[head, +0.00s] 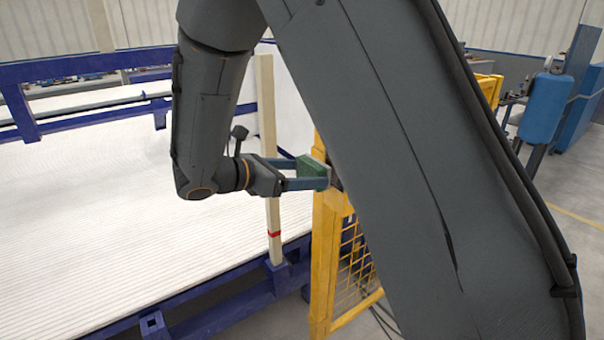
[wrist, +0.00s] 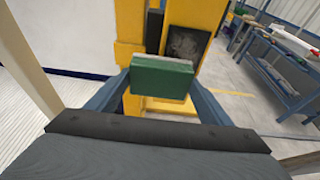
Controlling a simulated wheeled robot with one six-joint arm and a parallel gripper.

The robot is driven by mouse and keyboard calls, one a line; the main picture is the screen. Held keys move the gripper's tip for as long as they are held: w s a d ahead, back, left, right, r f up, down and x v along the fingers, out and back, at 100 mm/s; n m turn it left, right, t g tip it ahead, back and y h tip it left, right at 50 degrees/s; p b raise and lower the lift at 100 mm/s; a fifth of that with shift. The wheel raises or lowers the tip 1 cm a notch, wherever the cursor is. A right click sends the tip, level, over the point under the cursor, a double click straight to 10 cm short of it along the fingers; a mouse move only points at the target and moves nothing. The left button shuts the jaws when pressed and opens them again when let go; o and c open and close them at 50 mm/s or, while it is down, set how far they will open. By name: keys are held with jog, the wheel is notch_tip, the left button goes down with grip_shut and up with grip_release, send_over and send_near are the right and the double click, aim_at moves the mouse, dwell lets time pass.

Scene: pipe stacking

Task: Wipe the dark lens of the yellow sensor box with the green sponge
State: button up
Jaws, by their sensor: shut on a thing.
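My gripper (head: 306,176) is shut on the green sponge (wrist: 161,77), which sits between its two blue-grey fingers. The sponge also shows in the head view (head: 312,167). In the wrist view the dark lens (wrist: 186,50) of the yellow sensor box (wrist: 207,16) is just beyond and above the sponge, with a greyish smudge on it. The sponge covers the lens's lower part in that view. I cannot tell whether sponge and lens touch. In the head view my own arm hides most of the sensor box.
A yellow post and mesh fence (head: 322,262) stand below the sponge. A pale upright post (head: 266,150) stands close by my gripper. A blue-framed rack of white pipes (head: 90,220) fills the left. In the wrist view a blue workbench (wrist: 285,75) stands at right beyond open floor.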

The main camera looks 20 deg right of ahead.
jog(key=shift+w+d, duration=0.3)
jog(key=shift+d, duration=0.6)
jog(key=shift+s, duration=0.1)
dwell(0.3)
